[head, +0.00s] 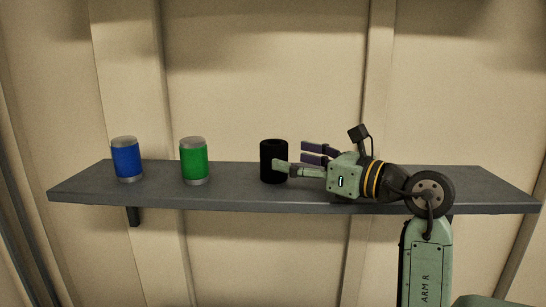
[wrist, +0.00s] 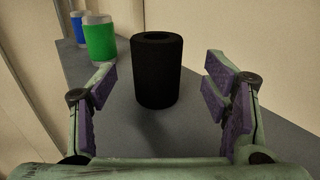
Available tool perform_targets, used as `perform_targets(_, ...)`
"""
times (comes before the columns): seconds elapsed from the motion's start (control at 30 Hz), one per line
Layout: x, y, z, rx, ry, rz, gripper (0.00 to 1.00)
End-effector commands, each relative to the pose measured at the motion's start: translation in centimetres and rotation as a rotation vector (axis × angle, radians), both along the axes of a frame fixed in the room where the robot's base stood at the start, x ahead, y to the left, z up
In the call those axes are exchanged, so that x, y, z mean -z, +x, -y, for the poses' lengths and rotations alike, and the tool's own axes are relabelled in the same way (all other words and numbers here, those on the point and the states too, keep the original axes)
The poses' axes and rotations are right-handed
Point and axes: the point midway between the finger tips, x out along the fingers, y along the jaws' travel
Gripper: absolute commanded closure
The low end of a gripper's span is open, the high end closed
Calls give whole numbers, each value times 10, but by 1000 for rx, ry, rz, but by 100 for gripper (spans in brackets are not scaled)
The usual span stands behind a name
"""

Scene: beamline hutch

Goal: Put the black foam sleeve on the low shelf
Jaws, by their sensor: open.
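The black foam sleeve (head: 271,161) stands upright on a grey wall shelf (head: 230,200), right of a green can. In the wrist view the sleeve (wrist: 157,75) shows a hollow top and stands just ahead of my gripper, roughly centred between the fingers. My gripper (head: 294,160) reaches in from the right, low over the shelf. In the wrist view my gripper (wrist: 160,95) is open, with purple pads on both sides and nothing held. In the head view one finger overlaps the sleeve's right side; I cannot tell whether they touch. Only this one shelf is in view.
A green can (head: 194,161) and a blue can (head: 126,159) with grey ends stand left of the sleeve on the same shelf. The beige wall (head: 270,80) rises close behind. The shelf between the green can and the sleeve is bare.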

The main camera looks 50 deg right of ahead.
Motion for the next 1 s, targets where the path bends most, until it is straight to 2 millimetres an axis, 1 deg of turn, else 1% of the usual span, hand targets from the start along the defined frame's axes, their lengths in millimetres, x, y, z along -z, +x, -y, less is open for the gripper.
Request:
perform_targets(0.17,-1,13,-2,-2,1,0,31)
perform_targets(0.4,0,48,-6,-4,2,1,31)
perform_targets(0.5,2,56,-6,-1,1,1,31)
perform_targets(0.7,3,57,-6,0,0,1,31)
perform_targets(1.0,3,56,-6,0,0,1,51)
